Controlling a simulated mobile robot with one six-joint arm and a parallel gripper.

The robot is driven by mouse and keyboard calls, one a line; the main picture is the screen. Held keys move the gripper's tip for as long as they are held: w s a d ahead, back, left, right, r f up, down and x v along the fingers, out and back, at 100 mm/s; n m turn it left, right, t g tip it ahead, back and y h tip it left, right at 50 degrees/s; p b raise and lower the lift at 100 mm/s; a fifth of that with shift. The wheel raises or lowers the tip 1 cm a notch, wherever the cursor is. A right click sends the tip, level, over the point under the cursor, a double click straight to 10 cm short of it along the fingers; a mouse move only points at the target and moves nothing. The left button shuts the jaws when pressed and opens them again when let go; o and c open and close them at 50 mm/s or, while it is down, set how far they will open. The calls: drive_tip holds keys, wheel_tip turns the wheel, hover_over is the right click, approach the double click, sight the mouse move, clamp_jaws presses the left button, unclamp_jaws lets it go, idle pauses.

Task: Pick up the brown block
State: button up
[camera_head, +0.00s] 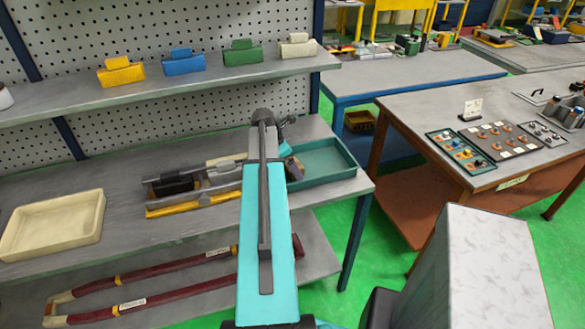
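My teal arm reaches from the bottom centre to the workbench. My gripper (285,149) is at its far end, mostly hidden behind the dark arm link, so its fingers cannot be made out. A small block with brown and purplish faces (294,168) shows just right of the arm, at the left end of the teal tray (335,172). It lies right below the visible part of my gripper in the picture. I cannot tell whether the gripper touches or holds it, or whether it rests in the tray.
A rack with grey bars and a yellow base (190,203) stands just left of my arm. A cream tray (55,222) is farther left. A shelf (180,88) with yellow, blue, green and cream blocks hangs above. Dark red U-shaped bars (180,265) lie on the lower shelf.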

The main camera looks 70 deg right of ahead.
drive_tip(key=shift+c, duration=0.2)
drive_tip(key=c, duration=1.2)
drive_tip(key=shift+r, duration=0.15)
drive_tip(key=shift+r+b, duration=1.35)
drive_tip(key=shift+r, duration=3.55)
